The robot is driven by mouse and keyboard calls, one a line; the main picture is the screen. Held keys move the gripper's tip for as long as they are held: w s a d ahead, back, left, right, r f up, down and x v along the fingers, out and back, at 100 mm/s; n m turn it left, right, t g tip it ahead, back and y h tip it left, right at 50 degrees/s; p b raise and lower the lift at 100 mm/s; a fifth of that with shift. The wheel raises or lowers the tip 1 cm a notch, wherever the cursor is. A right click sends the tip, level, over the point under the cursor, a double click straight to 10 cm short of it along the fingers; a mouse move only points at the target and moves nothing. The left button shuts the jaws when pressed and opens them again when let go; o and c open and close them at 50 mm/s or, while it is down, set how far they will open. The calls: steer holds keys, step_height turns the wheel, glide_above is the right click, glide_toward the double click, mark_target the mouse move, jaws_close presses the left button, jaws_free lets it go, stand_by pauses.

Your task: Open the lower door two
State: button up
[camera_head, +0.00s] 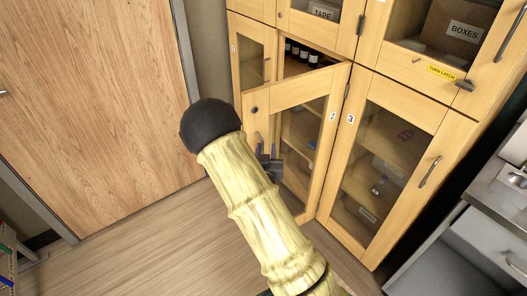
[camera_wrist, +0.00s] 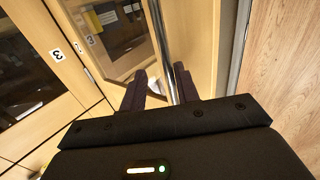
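Lower door two (camera_head: 296,91) is a light wood frame with a glass pane and a label "2". It stands partly open, swung out from the cabinet with its hinge side at the right. In the wrist view its wooden frame (camera_wrist: 197,42) is close in front. In the head view my gripper (camera_head: 270,165) is at the door's left edge, partly hidden by my arm.
Door three (camera_head: 348,178) is shut to the right, and door one (camera_head: 236,60) is at the left. Dark bottles (camera_head: 300,52) show through the gap above door two. A large wooden room door (camera_head: 95,100) fills the left. A counter with drawers (camera_head: 490,235) is at the right.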

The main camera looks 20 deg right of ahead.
steer(key=shift+a, duration=0.1)
steer(key=p+v, duration=1.1)
steer(key=v, duration=0.6)
steer(key=shift+s, duration=0.2)
stand_by(0.4)
